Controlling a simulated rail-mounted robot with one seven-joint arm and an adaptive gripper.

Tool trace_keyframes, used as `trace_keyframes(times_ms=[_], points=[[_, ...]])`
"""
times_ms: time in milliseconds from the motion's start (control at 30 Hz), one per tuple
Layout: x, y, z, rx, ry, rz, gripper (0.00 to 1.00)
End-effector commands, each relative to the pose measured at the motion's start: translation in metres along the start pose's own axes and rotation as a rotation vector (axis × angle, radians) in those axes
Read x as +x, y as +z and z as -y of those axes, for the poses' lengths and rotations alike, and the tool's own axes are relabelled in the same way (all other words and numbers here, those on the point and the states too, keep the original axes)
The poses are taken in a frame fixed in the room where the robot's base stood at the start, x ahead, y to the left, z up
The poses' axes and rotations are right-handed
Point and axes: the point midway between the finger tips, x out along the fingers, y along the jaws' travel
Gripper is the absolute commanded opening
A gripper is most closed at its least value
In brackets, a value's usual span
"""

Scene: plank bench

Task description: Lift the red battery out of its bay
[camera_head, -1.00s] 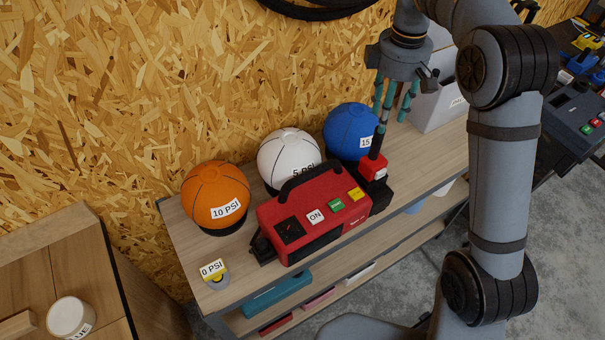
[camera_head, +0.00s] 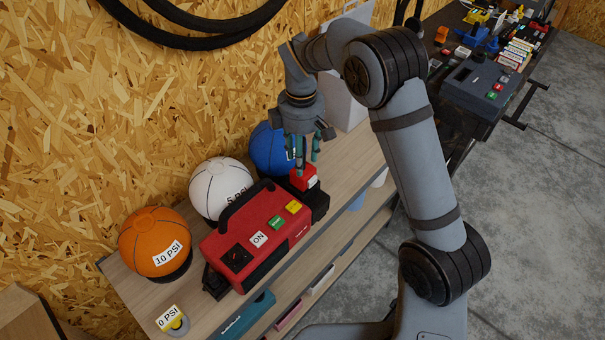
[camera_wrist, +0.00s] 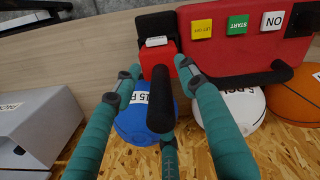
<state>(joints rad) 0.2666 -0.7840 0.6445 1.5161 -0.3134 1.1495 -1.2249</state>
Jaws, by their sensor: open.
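The red battery (camera_head: 304,179) sits in a black bay (camera_head: 318,204) at the right end of the red compressor (camera_head: 257,240). In the wrist view the battery (camera_wrist: 158,62) has a black post (camera_wrist: 160,105) pointing up towards the camera. My gripper (camera_head: 307,168) is right above the battery, its teal fingers pointing down. In the wrist view my gripper (camera_wrist: 160,90) is open, with its fingers spread around the post. I see gaps between fingers and post. In the head view the fingers mostly hide the post.
Blue (camera_head: 270,148), white (camera_head: 221,189) and orange (camera_head: 155,245) balls stand behind the compressor along the chipboard wall. A grey bin (camera_head: 349,100) stands behind and right of my gripper. The bench top (camera_head: 352,163) is bare to the right of the battery.

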Motion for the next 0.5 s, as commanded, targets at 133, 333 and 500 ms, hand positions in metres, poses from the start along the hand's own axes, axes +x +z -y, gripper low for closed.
trace_keyframes(times_ms=[133,333,500], points=[[0.0013,0.0002,0.0001,0.001,-0.001,0.000,0.42],[0.0011,0.0002,0.0000,0.001,-0.001,0.000,0.34],[0.0009,0.0001,0.0000,0.001,0.000,0.000,0.24]])
